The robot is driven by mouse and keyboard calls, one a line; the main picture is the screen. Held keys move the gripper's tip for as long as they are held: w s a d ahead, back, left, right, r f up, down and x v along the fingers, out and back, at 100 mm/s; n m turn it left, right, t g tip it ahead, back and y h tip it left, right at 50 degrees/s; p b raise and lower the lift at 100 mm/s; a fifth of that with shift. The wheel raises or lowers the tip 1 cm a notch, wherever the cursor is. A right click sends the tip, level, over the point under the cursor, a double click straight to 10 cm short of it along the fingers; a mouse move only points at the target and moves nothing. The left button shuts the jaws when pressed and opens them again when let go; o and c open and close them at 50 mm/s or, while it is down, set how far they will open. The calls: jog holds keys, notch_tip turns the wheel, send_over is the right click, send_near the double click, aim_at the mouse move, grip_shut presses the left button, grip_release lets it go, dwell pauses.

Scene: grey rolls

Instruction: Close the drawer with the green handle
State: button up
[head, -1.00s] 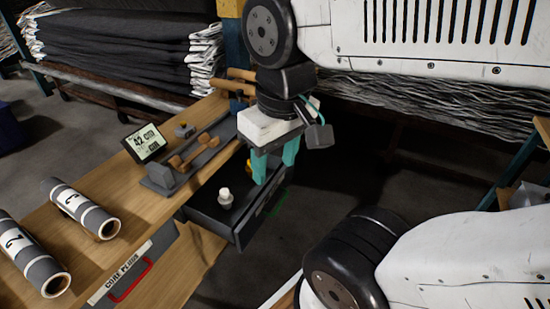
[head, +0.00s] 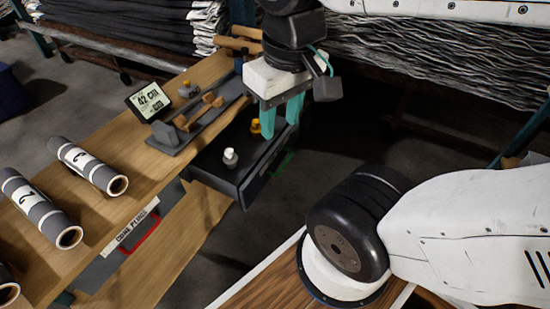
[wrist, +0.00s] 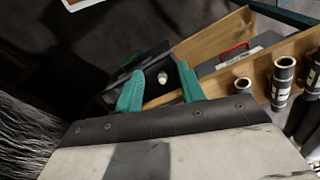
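The drawer (head: 222,180) with the green handle (head: 281,165) stands pulled out from under the wooden bench. A small white-capped bottle (head: 230,158) stands inside it and also shows in the wrist view (wrist: 162,77). My gripper (head: 281,128) has teal fingers pointing down, apart and with nothing between them. It appears above and behind the drawer in the head view, near the handle end; I cannot tell its exact height. In the wrist view my gripper (wrist: 158,92) is spread, with the drawer seen beyond and between its fingers.
A second drawer front with a red handle (head: 140,235) and a label is at the left. Grey rolls (head: 88,165), a display (head: 149,101) and a grey stand (head: 185,128) are on the bench (head: 130,205). Dark floor lies right of the drawer.

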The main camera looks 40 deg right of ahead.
jog(key=shift+d, duration=0.2)
jog(key=c, duration=0.5)
jog(key=w+d+f+m+g, duration=0.1)
jog(key=d+f, duration=0.1)
jog(key=w+d+f+m+g+y, duration=0.1)
jog(key=d+f+m, duration=0.1)
jog(key=d+f+m+g, duration=0.1)
jog(key=d+f, duration=0.1)
jog(key=shift+w+d+m+g+y, duration=0.3)
jog(key=shift+w+m+g+y, duration=0.1)
grip_shut()
jog(key=w+d+f+m+t+y, duration=0.25)
jog(key=d+f+m+t, duration=0.65)
jog(key=d+f+m, duration=0.6)
jog(key=w+d+f+m+t+y, duration=0.2)
jog(key=d+f+m+t+y, duration=0.2)
jog(key=d+f+m+t, duration=1.05)
jog(key=n+g+h, duration=0.2)
jog(key=g, duration=0.2)
send_near(296, 132)
jog(key=x, duration=0.7)
jog(key=shift+d+f, duration=0.15)
